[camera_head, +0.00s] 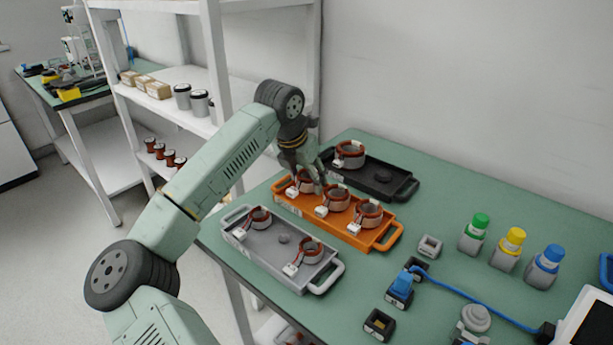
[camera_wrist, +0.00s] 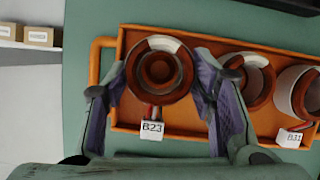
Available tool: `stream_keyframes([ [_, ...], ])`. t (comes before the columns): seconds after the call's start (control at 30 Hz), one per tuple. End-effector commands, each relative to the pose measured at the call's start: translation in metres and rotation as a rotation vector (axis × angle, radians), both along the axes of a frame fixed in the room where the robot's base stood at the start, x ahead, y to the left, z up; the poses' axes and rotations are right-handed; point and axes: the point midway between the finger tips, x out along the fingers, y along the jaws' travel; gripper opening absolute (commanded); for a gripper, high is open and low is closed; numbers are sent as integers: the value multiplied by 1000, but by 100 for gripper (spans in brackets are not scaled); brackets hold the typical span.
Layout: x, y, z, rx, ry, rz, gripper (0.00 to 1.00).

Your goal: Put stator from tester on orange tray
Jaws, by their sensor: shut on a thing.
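The orange tray (camera_head: 362,241) lies on the green table. My gripper (camera_head: 313,183) is over its left end, with its fingers on both sides of a stator (camera_head: 304,188), a copper-red and grey ring. In the wrist view, my gripper (camera_wrist: 163,88) is shut on this stator (camera_wrist: 158,68), with its white tag B23 hanging toward me. I cannot tell whether it touches the tray floor. Two more stators, the middle one (camera_head: 335,199) and the right one (camera_head: 369,214), sit in the same tray. The tray (camera_wrist: 96,62) also shows in the wrist view.
A grey tray (camera_head: 262,257) with two stators is in front, and a black tray (camera_head: 388,176) with one stator behind. A white shelf (camera_head: 215,70) stands at the left.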

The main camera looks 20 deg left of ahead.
Motion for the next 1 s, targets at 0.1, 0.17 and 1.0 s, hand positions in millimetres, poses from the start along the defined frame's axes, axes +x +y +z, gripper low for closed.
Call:
stream_keyframes([
  [0.1,0,0,-1,0,-2,0,10],
  [0.17,0,0,-1,0,-2,0,10],
  [1.0,0,0,-5,0,-2,0,10],
])
